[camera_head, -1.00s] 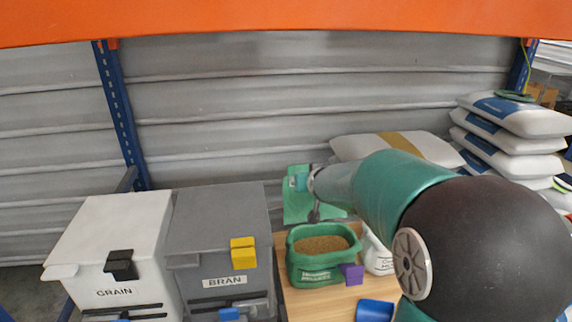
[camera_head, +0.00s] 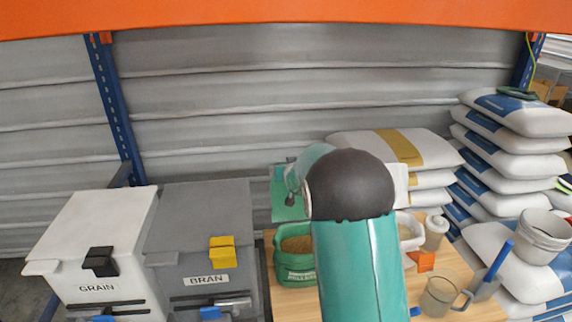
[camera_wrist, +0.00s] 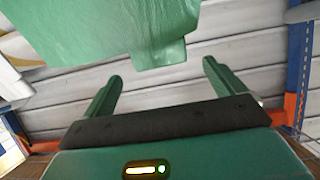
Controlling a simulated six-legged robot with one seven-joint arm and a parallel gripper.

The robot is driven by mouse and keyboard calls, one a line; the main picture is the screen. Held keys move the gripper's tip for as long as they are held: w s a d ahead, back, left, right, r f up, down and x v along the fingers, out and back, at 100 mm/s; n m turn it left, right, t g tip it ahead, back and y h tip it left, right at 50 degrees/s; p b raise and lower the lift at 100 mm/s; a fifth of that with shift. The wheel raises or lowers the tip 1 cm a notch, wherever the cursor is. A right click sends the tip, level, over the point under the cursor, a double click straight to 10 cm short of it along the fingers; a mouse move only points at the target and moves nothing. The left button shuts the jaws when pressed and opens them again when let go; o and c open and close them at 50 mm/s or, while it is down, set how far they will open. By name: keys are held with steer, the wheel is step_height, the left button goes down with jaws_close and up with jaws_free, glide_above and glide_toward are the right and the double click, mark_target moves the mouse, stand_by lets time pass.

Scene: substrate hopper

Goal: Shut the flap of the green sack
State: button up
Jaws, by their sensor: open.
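The green sack (camera_head: 297,272) stands on the wooden top with its mouth open, showing brown pellets. My arm hides its right side. Its green flap (camera_head: 284,208) stands raised behind the mouth. In the wrist view the flap (camera_wrist: 110,30) fills the upper part, its narrower tab lying between and just beyond the fingertips. My gripper (camera_wrist: 160,70) is open with nothing seen between its fingers. In the head view my arm reaches to the flap's upper edge, and the fingers are hard to make out. I cannot tell whether they touch the flap.
A grey BRAN bin (camera_head: 205,235) and a white GRAIN bin (camera_head: 95,245) stand left of the sack. A clear jug (camera_head: 440,297) and a blue-handled scoop (camera_head: 490,275) are at right. White sacks (camera_head: 510,150) are stacked behind. An orange beam (camera_head: 280,22) crosses above.

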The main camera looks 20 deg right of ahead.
steer(key=x, duration=0.7)
steer(key=shift+w, duration=0.2)
steer(key=shift+f, duration=0.1)
steer(key=shift+c, duration=0.4)
